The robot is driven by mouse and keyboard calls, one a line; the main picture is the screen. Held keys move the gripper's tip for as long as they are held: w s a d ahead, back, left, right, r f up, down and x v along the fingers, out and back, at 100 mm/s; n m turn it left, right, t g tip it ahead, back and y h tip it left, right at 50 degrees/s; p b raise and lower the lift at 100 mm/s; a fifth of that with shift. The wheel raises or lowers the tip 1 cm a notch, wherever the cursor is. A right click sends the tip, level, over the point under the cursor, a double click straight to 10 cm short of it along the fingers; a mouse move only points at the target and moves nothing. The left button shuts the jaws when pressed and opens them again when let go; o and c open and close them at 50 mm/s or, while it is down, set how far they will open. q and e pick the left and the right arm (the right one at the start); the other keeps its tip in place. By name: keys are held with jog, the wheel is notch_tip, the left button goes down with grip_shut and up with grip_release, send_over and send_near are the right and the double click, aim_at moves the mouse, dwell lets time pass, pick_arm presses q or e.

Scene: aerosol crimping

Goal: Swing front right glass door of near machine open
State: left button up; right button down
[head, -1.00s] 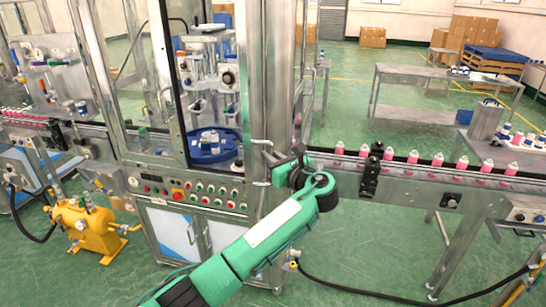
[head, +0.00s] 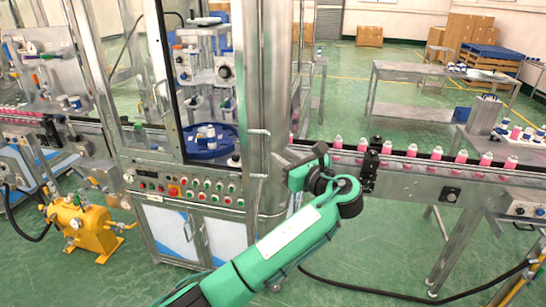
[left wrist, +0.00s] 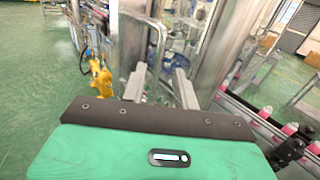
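The near machine (head: 205,235) stands left of centre in the head view, with a steel cabinet below and glass above. Its front right glass door (head: 251,85) has a steel frame and looks shut or nearly so. A vertical bar handle (head: 267,153) is on the door's right edge. My left gripper (head: 292,156) is just right of the handle, apart from it and empty. In the left wrist view its two fingers (left wrist: 160,88) are spread, pointing toward the machine's steel frame. My right gripper is out of view.
A conveyor (head: 425,180) with pink bottles runs right from the machine, close behind my left gripper. A button panel (head: 190,190) lies below the door. A yellow pump (head: 83,225) stands on the floor at left. Green floor is open in front.

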pick_arm(q)
jog(key=b+v, duration=0.2)
jog(key=v, duration=0.5)
